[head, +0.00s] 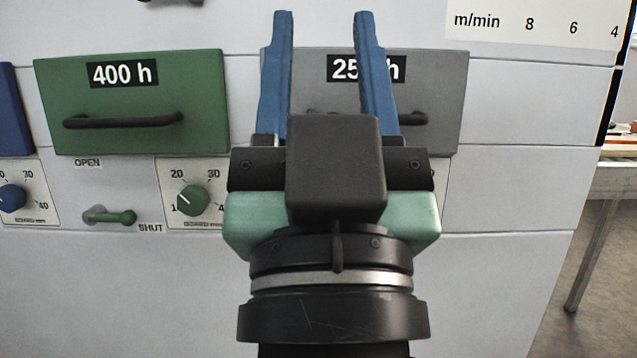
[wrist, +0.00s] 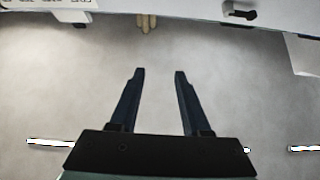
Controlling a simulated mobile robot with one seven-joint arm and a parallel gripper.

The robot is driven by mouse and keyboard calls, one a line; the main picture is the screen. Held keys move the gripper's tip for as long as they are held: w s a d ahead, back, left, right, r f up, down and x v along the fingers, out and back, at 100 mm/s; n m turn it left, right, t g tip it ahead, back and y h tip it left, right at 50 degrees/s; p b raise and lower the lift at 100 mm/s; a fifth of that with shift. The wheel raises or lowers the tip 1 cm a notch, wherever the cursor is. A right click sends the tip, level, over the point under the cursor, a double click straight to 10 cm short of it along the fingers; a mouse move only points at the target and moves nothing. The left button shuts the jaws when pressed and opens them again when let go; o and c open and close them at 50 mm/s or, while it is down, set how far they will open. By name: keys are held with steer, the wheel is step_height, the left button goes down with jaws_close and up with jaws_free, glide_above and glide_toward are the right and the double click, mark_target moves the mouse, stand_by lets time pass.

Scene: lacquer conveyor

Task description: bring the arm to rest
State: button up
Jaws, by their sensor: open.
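My gripper (head: 325,18) is raised in the middle of the head view, with its two blue fingers pointing up and spread apart. It is open, with nothing between the fingers. It stands in front of the cabinet and covers part of the grey drawer (head: 448,95) and its label.
The pale cabinet front (head: 110,290) carries a green drawer (head: 140,85) marked 400 h, a green dial (head: 194,200) and a small green lever (head: 122,217) near SHUT. A table (head: 612,180) stands at the right edge, with open floor below it.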

step_height(320, 180, up, 41)
steer(key=s+t+p, duration=0.1)
steer(key=s+p, duration=0.1)
steer(key=p, duration=3.5)
steer(key=shift+a+f+p, duration=0.15)
steer(key=shift+a+p, duration=0.1)
steer(key=shift+p, duration=0.1)
steer(key=shift+o, duration=0.3)
